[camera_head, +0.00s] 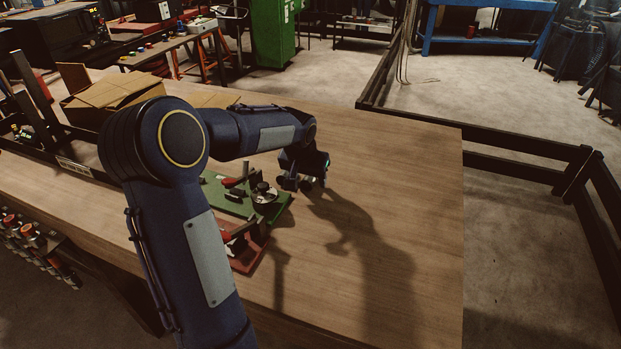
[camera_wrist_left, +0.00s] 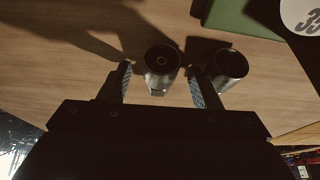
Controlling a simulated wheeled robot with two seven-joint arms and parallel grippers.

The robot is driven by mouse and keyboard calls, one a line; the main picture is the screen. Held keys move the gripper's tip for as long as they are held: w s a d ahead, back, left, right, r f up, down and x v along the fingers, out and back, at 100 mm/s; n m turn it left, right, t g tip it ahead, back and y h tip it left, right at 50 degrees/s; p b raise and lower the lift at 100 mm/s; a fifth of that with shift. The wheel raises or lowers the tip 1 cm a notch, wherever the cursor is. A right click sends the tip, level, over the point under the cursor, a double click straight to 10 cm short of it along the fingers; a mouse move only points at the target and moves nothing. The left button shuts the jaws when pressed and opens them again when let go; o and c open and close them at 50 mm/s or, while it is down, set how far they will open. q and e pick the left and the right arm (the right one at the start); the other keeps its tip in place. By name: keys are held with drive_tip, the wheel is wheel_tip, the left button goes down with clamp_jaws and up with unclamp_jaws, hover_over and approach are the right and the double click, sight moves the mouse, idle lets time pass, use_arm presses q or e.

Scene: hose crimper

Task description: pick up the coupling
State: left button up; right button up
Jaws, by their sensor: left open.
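My left gripper (camera_head: 307,184) hangs over the wooden table, just right of the green fixture; its fingers are small and dark in the head view. In the left wrist view the gripper (camera_wrist_left: 160,72) is open. A metal cylinder with a dark round top, apparently the coupling (camera_wrist_left: 161,60), stands between its two fingers, and I cannot tell whether they touch it. A second, similar metal cylinder (camera_wrist_left: 231,65) stands just outside the right finger. In the head view I cannot clearly make out either cylinder. My right gripper is not in view.
The green fixture (camera_head: 218,193) and a red-based clamp (camera_head: 250,256) sit left of my gripper. A cardboard box (camera_head: 115,93) stands at the far left of the table. The table (camera_head: 415,190) is clear to the right, up to its edge.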

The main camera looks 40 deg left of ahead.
use_arm(q)
drive_tip(key=shift+c, duration=0.5)
drive_tip(key=c, duration=0.9)
drive_tip(key=shift+c, duration=0.6)
drive_tip(key=shift+r, duration=0.1)
